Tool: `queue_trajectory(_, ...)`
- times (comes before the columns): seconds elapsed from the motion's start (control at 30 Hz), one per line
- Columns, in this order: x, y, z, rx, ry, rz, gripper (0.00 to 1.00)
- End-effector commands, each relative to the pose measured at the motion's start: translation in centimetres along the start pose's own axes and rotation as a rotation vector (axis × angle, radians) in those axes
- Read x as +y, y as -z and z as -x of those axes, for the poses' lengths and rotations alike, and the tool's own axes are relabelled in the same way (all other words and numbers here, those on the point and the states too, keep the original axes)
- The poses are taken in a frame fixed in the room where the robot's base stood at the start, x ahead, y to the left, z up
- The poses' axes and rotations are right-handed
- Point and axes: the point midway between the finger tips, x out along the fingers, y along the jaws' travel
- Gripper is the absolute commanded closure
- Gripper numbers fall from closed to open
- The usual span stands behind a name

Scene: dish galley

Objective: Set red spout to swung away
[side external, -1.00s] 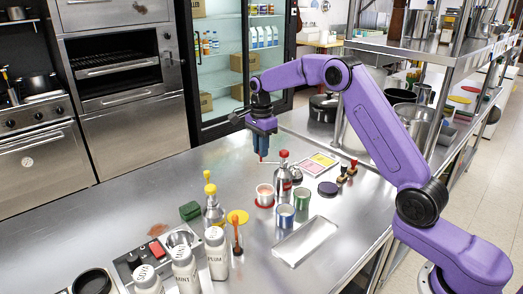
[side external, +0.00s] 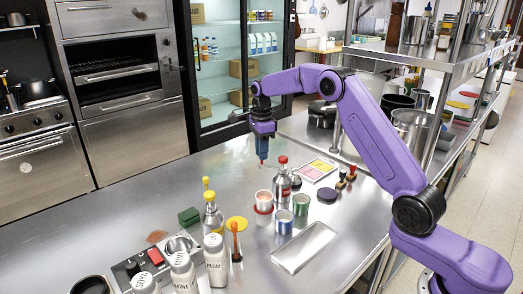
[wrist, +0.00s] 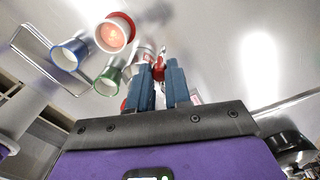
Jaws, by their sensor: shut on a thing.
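The bottle with the red spout (side external: 282,181) stands upright on the steel counter, with its red cap on top. My gripper (side external: 262,158) points down just left of the bottle's top in the side view. In the wrist view my gripper (wrist: 160,64) is shut on the red spout (wrist: 158,71), which shows as a small red piece between the blue fingers. The fingers hide most of the spout and part of the bottle below, so its exact direction is hard to tell.
A steel tray (side external: 303,246) lies in front. A yellow-topped bottle (side external: 212,215) stands left. Open counter lies behind and left.

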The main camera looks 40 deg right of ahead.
Motion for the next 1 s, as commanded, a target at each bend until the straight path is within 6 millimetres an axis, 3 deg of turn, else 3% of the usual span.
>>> queue_trajectory(0.1,-0.2,0.2,0.2,0.0,0.006,-0.004,1.0)
queue_trajectory(0.13,-0.2,0.2,0.2,0.0,0.006,-0.004,0.75)
queue_trajectory(0.2,-0.2,0.2,0.2,0.0,0.006,-0.004,0.56)
queue_trajectory(0.63,-0.1,0.1,1.0,-0.001,0.005,-0.001,0.56)
queue_trajectory(1.0,-0.1,0.1,7.9,-0.001,0.007,-0.001,0.56)
